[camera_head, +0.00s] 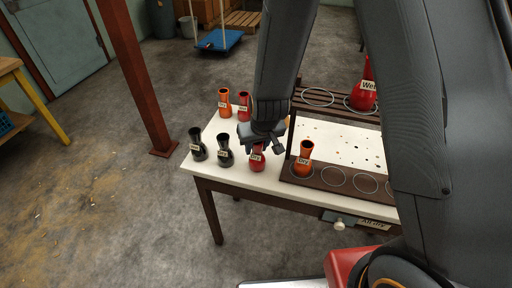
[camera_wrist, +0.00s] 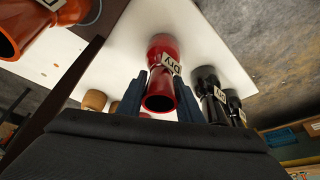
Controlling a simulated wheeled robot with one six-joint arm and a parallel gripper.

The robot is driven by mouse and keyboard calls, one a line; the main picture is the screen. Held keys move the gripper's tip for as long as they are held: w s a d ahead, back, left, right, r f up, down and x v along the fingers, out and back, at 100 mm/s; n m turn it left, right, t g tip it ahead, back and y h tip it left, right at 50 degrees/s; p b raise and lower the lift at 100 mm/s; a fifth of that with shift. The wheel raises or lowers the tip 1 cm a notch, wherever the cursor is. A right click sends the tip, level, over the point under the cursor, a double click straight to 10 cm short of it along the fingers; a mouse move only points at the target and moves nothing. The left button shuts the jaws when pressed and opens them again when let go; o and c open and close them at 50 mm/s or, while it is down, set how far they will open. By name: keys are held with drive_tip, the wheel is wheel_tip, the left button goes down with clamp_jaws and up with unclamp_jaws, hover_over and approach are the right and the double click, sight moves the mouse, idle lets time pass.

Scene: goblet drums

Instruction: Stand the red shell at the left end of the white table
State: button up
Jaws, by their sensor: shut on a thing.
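A red shell (camera_head: 257,160) with a "Dry" label is upright at the front of the white table (camera_head: 268,182), right of two black shells. My gripper (camera_head: 262,138) is above it and shut on it. In the wrist view the red shell (camera_wrist: 161,62) is between the two dark fingers (camera_wrist: 160,97), its open mouth facing the camera. Its base appears at the white top, but I cannot tell whether it touches. Another red shell (camera_head: 244,105) stands farther back, and a red shell labelled "Wet" (camera_head: 364,95) is on the raised shelf.
Black shells (camera_head: 197,146) and (camera_head: 225,151) stand close at the left. An orange shell (camera_head: 225,104) stands at the back left. Another orange shell (camera_head: 303,160) is on the ringed brown rack (camera_head: 320,186) to the right. Some white surface is bare between the front and back shells.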

drive_tip(key=shift+f, duration=0.15)
drive_tip(key=o, duration=1.1)
drive_tip(key=shift+c, duration=0.2)
drive_tip(key=shift+s+r, duration=0.2)
drive_tip(key=shift+r, duration=0.4)
drive_tip(key=shift+v, duration=1.2)
drive_tip(key=s+d+p, duration=0.3)
drive_tip(key=s+p, duration=0.2)
drive_tip(key=s, duration=0.6)
drive_tip(key=shift+s+f, duration=0.15)
drive_tip(key=shift+s, duration=0.1)
